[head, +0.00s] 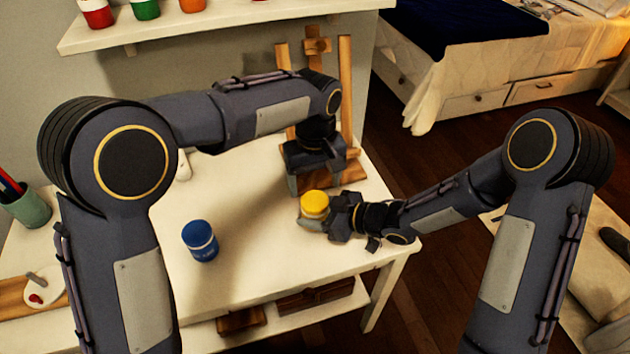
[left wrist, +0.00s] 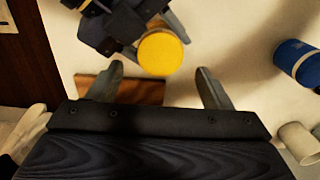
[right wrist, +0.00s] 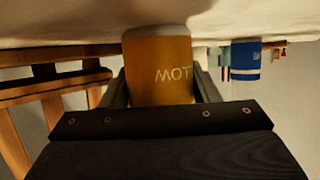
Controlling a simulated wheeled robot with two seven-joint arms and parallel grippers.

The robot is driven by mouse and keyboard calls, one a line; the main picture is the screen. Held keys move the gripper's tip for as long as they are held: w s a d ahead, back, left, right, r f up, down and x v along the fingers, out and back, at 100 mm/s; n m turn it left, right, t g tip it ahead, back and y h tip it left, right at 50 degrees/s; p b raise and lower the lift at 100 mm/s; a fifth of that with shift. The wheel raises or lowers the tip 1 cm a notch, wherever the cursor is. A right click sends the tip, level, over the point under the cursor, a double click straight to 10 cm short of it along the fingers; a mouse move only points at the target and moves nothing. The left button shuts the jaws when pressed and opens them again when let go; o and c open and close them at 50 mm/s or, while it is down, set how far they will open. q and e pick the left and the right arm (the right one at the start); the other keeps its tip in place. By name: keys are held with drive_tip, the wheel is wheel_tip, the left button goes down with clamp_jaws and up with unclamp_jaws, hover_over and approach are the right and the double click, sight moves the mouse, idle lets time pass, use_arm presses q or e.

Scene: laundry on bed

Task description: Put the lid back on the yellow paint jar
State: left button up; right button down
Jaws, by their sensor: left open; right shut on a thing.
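The yellow paint jar (head: 315,204) stands upright on the white table, near its right end. My right gripper (head: 322,221) is shut on the jar's side from the right. In the right wrist view the yellow jar (right wrist: 158,70) sits between the fingers, its lettering upside down. A flat round yellow top (left wrist: 160,53) shows in the left wrist view; I cannot tell whether it is the lid or open paint. No separate lid is in view. My left gripper (head: 305,183) is open and empty, just behind and above the jar, pointing down; its fingers (left wrist: 165,85) are apart from the yellow top.
A blue jar (head: 200,241) stands on the table to the left. A wooden easel (head: 345,95) stands behind my left gripper. A small white cup (left wrist: 300,142) shows in the left wrist view. A green pen cup (head: 27,208) and palette (head: 45,288) are at far left. The table's front middle is clear.

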sight(315, 200)
use_arm(q)
wheel_tip(315, 200, up, 3)
drive_tip(key=n, duration=0.4)
drive_tip(key=shift+r+n, duration=0.1)
drive_tip(key=shift+n, duration=0.2)
drive_tip(key=shift+f, duration=4.05)
drive_tip(key=shift+c, duration=0.2)
drive_tip(key=c, duration=0.9)
drive_tip(key=m, duration=0.3)
drive_tip(key=shift+m, duration=0.3)
drive_tip(key=shift+c, duration=0.3)
